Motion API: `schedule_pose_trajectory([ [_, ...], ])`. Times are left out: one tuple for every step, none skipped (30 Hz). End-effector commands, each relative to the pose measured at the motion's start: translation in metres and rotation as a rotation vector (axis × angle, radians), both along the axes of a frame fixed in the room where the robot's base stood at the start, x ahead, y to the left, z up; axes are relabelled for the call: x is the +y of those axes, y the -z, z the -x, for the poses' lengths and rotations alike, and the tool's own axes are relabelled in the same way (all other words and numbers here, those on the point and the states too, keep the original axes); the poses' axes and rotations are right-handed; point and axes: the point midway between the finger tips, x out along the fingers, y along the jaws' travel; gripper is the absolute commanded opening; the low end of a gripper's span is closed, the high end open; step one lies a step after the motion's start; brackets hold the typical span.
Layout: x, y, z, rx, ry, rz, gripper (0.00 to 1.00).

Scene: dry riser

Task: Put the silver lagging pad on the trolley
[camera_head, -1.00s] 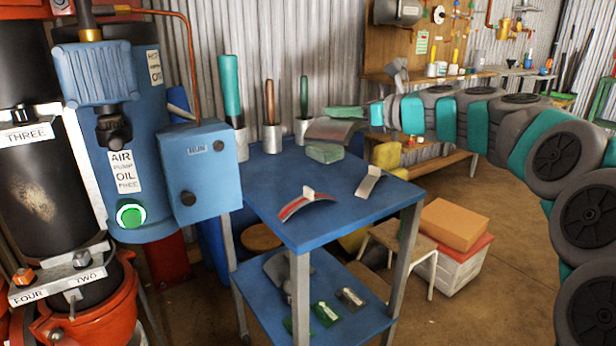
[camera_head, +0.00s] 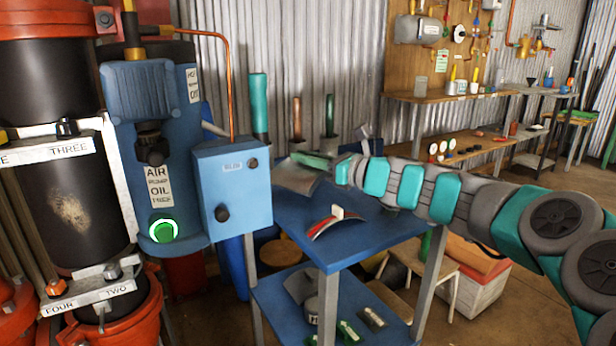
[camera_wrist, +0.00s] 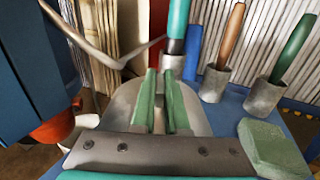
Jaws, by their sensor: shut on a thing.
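My gripper (camera_head: 314,160) has green fingers, which also show in the wrist view (camera_wrist: 159,112). It is shut on the silver lagging pad (camera_head: 292,178), a curved grey sheet that spreads out to both sides of the fingers in the wrist view (camera_wrist: 120,107). The pad is tilted and held near the back left corner of the blue trolley (camera_head: 345,252); I cannot tell whether it touches the top. A red-striped curved pad (camera_head: 324,226) with a white tab lies on the trolley top. My arm hides the right part of the top.
Tools stand in metal cups (camera_wrist: 215,83) along the trolley's back edge. A green block (camera_wrist: 270,150) lies on the top. A blue pump with a control box (camera_head: 232,185) stands close at left. The lower shelf (camera_head: 275,300) holds several items. A stool and a box (camera_head: 480,280) stand at right.

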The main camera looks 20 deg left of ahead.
Motion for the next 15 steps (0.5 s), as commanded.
schedule_pose_trajectory([
  [0.000, 0.008, 0.000, 0.005, -0.001, -0.002, 0.00],
  [0.000, 0.012, 0.001, 0.005, -0.002, -0.002, 0.00],
  [0.001, 0.019, 0.001, 0.005, -0.002, -0.002, 0.00],
  [0.001, 0.023, 0.001, 0.005, -0.002, -0.002, 0.00],
  [0.000, 0.027, 0.000, 0.005, -0.001, -0.002, 0.00],
  [0.000, 0.031, 0.000, 0.005, 0.000, -0.003, 0.00],
  [0.000, 0.034, 0.000, 0.004, 0.000, -0.002, 0.00],
  [0.000, 0.036, 0.000, 0.004, 0.001, -0.001, 0.00],
  [0.000, 0.037, 0.000, 0.003, 0.001, -0.001, 0.00],
  [0.000, 0.038, 0.000, 0.002, 0.001, -0.001, 0.00],
  [0.000, 0.038, 0.000, 0.002, 0.001, -0.001, 0.00],
  [0.000, 0.038, 0.000, 0.001, 0.001, 0.000, 0.00],
  [0.000, 0.038, 0.000, 0.001, 0.001, 0.001, 0.00],
  [0.000, 0.038, 0.000, 0.001, 0.001, 0.001, 0.00],
  [0.000, 0.038, 0.000, 0.001, 0.001, 0.001, 0.00],
])
